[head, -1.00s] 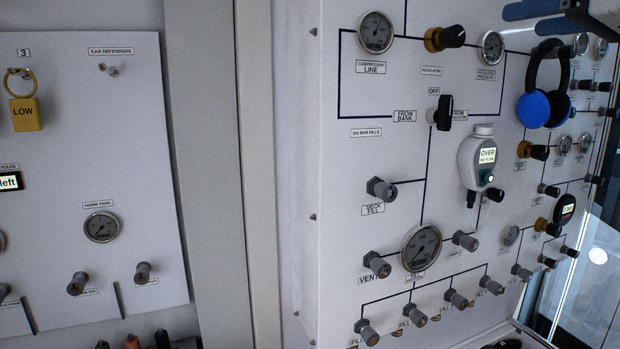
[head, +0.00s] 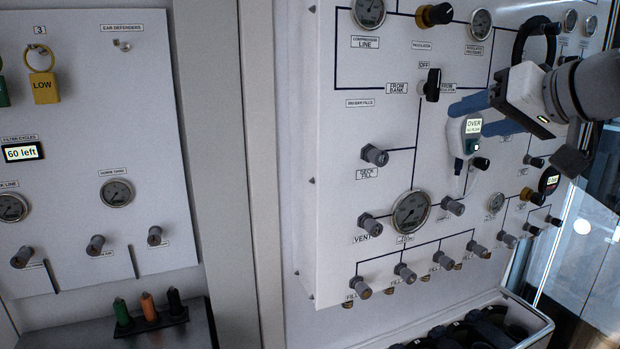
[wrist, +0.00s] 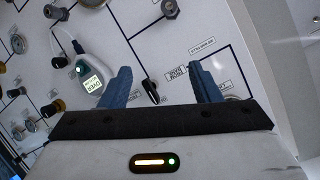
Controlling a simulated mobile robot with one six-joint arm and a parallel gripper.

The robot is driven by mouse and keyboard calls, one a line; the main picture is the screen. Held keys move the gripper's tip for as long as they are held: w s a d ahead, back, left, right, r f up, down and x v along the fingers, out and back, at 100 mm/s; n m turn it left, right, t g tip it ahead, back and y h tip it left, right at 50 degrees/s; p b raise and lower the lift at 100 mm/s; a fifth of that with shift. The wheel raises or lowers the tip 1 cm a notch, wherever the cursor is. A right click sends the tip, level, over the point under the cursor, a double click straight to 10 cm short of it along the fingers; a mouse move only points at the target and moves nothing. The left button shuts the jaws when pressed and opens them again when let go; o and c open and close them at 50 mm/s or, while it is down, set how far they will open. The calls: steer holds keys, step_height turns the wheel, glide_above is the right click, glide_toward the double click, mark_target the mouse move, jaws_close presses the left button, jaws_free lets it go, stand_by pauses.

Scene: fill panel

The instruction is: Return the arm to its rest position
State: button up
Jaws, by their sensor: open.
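My gripper (head: 483,117) reaches in from the right in the head view, in front of the fill panel (head: 335,215). Its two blue fingers are apart and nothing shows between them in its grasp. In the wrist view my gripper (wrist: 160,85) has a finger on each side, with the black selector knob (wrist: 151,90) visible beyond the gap. The same knob (head: 431,85) is upright in the head view, under the OFF label. The grey handheld meter reading OVER (head: 466,138) hangs on the panel, partly hidden behind the fingers. It also shows in the wrist view (wrist: 90,72).
Gauges, knobs and grey valves cover the panel around my gripper. Black headphones (head: 520,45) are partly hidden behind my arm. A metal-railed rack (head: 548,325) juts out at lower right.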

steer(key=s+a+f+m+g+h, duration=0.1)
steer(key=s+a+f+g, duration=0.2)
steer(key=f, duration=0.8)
steer(key=s+a+f+g+h, duration=0.1)
steer(key=a+f+g, duration=0.3)
steer(key=f, duration=0.8)
steer(key=s+a+f+n+g+h, duration=0.1)
steer(key=s+f, duration=0.4)
steer(key=f, duration=0.3)
steer(key=s+a+f+g+h, duration=0.1)
steer(key=s+f+h, duration=0.1)
steer(key=s+f, duration=0.3)
step_height(320, 180, down, 3)
steer(key=shift+a+r+n+g, duration=0.1)
steer(key=shift+a+n+g, duration=0.2)
steer(key=shift+n, duration=0.1)
steer(key=shift+w, duration=0.1)
